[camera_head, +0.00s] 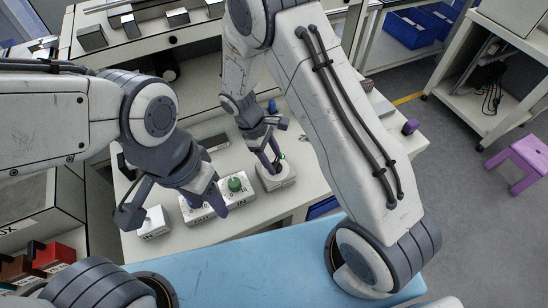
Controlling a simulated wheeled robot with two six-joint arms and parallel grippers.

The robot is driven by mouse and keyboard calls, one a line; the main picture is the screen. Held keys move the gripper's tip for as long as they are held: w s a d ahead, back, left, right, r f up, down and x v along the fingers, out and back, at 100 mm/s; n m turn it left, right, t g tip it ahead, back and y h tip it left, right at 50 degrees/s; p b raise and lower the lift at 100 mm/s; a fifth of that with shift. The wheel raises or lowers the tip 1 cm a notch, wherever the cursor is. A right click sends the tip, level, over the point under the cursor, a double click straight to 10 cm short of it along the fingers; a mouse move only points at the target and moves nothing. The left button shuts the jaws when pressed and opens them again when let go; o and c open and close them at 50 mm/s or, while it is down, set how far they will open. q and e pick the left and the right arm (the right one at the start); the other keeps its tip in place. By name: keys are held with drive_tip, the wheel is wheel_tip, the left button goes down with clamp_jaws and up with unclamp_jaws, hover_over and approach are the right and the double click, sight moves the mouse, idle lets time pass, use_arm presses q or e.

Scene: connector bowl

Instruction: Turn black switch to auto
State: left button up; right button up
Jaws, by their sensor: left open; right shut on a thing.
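Several white control boxes stand in a row on the white table. My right gripper (271,168) points down at the rightmost white box (277,183) and is shut on a small part on top of it. The fingers mostly hide that part, so I cannot tell its colour or setting. A small green spot shows beside the fingers. My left gripper (172,213) is open over the left boxes, its fingers spread, and it hides part of them. The black switch cannot be made out clearly.
A white box with a green knob (235,185) stands between the grippers. Another white box (151,226) is at the left. A purple cup-like object (410,127) is at the table's right edge. A purple stool (523,162) stands on the floor at right.

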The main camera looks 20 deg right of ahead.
drive_tip(key=shift+w+r, duration=0.1)
idle(0.3)
drive_tip(key=o, duration=1.4)
drive_tip(key=b+v, duration=0.1)
drive_tip(key=v, duration=0.9)
drive_tip(key=shift+r, duration=0.2)
